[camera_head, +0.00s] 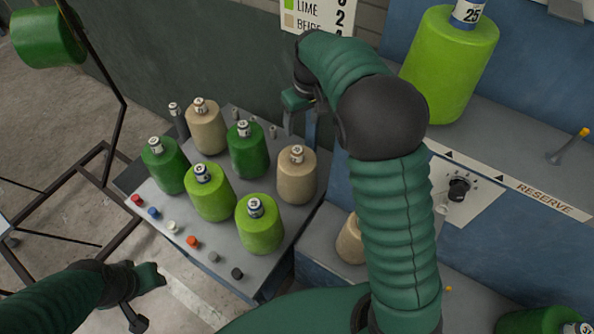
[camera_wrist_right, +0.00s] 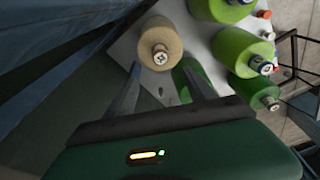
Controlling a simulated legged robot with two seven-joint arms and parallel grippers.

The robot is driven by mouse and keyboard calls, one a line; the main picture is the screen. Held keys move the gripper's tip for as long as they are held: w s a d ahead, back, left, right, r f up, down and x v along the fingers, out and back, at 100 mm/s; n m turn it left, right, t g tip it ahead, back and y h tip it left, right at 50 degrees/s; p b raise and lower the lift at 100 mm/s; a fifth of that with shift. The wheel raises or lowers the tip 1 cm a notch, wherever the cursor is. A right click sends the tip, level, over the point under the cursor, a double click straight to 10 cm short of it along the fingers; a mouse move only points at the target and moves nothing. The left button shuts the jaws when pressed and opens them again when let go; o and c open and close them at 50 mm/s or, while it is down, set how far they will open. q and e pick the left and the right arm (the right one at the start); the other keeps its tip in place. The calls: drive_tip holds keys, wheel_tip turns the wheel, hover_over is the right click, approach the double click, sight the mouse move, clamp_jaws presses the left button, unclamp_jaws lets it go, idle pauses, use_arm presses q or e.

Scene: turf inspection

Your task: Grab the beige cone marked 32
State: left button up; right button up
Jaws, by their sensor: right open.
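Three beige cones show in the head view: one at the back of the grey table (camera_head: 205,128), one at its right side (camera_head: 297,178), and one low down, partly hidden by my right arm (camera_head: 350,242). Their small top labels are too small to read, so I cannot tell which is marked 32. My right gripper (camera_head: 300,122) is open and empty, behind the right-side beige cone. In the right wrist view a beige cone (camera_wrist_right: 160,38) lies beyond the gap between the open fingers (camera_wrist_right: 162,82). My left gripper (camera_head: 148,284) is at lower left, away from the cones.
Dark green cones (camera_head: 166,168) (camera_head: 248,152) and lime cones (camera_head: 209,195) (camera_head: 259,226) crowd the grey table (camera_head: 225,264). Coloured buttons line its front edge. A large lime cone marked 25 (camera_head: 449,65) stands on the right shelf. A black metal frame (camera_head: 108,150) is at left.

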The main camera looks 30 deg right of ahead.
sight(297, 149)
drive_tip(key=f, duration=0.3)
drive_tip(key=w+f+p, duration=0.1)
drive_tip(key=f, duration=0.5)
drive_tip(key=shift+w+a+f, duration=0.1)
drive_tip(key=shift+w+f, duration=0.2)
drive_tip(key=shift+w, duration=0.05)
wheel_tip(297, 149, down, 5)
drive_tip(key=shift+a+r+p, duration=0.1)
drive_tip(key=shift+r+p, duration=0.05)
drive_tip(key=shift+p, duration=1)
drive_tip(key=shift+w+f, duration=0.25)
drive_tip(key=shift+f, duration=0.2)
clamp_jaws()
drive_tip(key=shift+w+r, duration=0.1)
drive_tip(key=shift+r, duration=0.05)
